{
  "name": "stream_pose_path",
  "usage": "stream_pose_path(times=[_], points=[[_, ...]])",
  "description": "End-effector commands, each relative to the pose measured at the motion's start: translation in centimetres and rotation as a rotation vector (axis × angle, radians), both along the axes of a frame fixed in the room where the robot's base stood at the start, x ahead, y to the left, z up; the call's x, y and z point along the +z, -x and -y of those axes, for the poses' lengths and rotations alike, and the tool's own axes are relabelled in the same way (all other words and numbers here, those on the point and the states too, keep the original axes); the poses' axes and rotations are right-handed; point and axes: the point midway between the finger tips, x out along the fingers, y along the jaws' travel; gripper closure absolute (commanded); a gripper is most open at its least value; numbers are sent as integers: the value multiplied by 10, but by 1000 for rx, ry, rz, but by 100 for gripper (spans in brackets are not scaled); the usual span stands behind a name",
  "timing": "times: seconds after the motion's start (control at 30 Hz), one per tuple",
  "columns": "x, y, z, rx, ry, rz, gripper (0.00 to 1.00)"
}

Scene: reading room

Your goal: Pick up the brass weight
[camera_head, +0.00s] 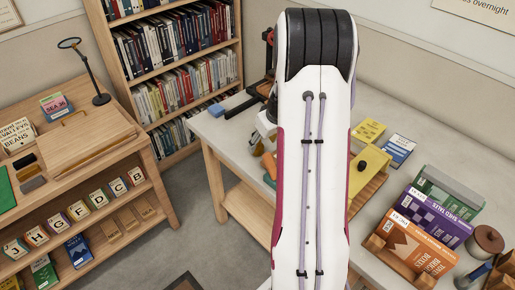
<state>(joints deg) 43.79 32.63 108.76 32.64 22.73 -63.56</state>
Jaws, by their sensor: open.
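I cannot make out the brass weight for certain. A yellow block with a dark knob (371,172) sits on a wooden board on the grey table, just right of my arm, which partly covers it. My arm rises through the middle of the view and hides much of the table. Part of my gripper (258,145) shows at the arm's left edge, over the table. It is open; most of it is hidden and I see nothing held in it.
Books stand in a wooden holder (402,262) at the right, near a brown round pot (487,239). A yellow booklet (369,131) and a blue one (398,150) lie behind. An orange piece (269,164) lies left of my arm.

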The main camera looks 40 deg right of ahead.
Motion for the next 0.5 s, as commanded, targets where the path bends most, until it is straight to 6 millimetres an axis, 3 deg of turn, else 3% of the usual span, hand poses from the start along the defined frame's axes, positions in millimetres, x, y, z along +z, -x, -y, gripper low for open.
stream_pose_path(times=[0.27,0.5], points=[[-5,-4,0,0,-1,0,49],[-21,-17,2,0,-1,-1,49]])
